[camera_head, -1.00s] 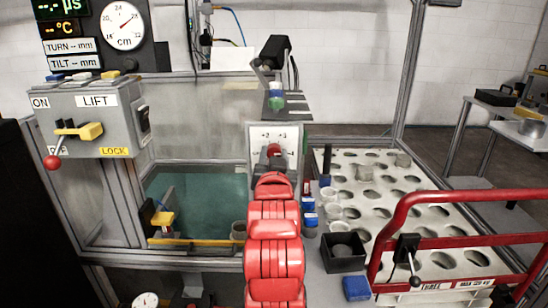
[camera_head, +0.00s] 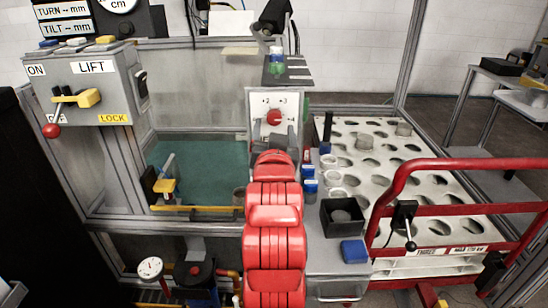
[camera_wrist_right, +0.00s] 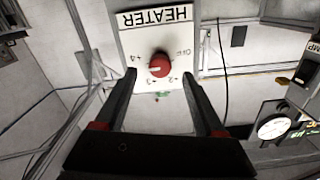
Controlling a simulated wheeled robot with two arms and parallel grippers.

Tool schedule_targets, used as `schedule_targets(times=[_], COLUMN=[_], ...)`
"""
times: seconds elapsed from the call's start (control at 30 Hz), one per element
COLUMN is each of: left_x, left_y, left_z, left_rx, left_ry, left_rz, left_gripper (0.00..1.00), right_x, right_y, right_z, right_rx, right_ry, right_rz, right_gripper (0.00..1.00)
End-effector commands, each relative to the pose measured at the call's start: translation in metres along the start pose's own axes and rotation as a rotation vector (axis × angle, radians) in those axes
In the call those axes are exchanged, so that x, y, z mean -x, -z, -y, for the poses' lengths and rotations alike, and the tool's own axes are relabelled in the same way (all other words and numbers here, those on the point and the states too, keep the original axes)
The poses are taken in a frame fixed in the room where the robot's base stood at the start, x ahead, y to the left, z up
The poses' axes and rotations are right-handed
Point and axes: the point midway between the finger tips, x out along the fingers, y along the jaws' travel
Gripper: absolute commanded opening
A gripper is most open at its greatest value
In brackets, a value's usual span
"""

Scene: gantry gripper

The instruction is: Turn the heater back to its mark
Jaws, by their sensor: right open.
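The heater is a pale panel (camera_head: 290,104) on a grey post, with a round red knob (camera_head: 274,118) in its middle. The right wrist view shows the panel (camera_wrist_right: 140,40) upside down, with the word HEATER, an OFF mark and several number marks around the knob (camera_wrist_right: 159,65). I cannot read where the knob points. My right gripper (camera_head: 274,133) is open in front of the panel, just below the knob in the head view. In the wrist view its two dark fingers (camera_wrist_right: 159,77) stand apart on either side of the knob, not touching it. My left gripper is out of view.
Left are a grey LIFT box (camera_head: 95,85) with a red-tipped lever and a teal water tank (camera_head: 205,170). Right are a perforated white table (camera_head: 385,165), a red rail (camera_head: 470,165), a black bin (camera_head: 325,220) and a blue block (camera_head: 354,251). Small bottles (camera_head: 309,187) stand close to my right arm.

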Motion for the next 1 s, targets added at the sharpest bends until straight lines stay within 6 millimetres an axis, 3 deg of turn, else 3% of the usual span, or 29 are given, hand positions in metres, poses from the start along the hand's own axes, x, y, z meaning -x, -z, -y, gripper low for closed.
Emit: schedule_targets(times=[0.2,0.3,0.57,0.7,1.0], left_x=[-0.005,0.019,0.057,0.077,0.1], left_y=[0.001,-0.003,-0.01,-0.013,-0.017], left_z=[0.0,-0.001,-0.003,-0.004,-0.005], left_rx=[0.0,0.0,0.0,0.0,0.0], left_ry=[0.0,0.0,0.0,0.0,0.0], left_rz=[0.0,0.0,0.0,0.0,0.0], left_gripper=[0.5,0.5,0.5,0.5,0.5], right_x=[0.046,0.053,0.072,0.093,0.128], right_y=[0.001,-0.004,-0.005,-0.006,-0.003], right_z=[0.002,0.001,0.001,0.001,0.001], right_rx=[0.002,-0.009,-0.009,-0.002,0.0], right_ry=[0.004,0.003,0.006,0.007,0.003], right_rz=[0.0,-0.01,-0.006,-0.004,0.001], right_gripper=[0.72,0.72,0.72,0.72,0.72])
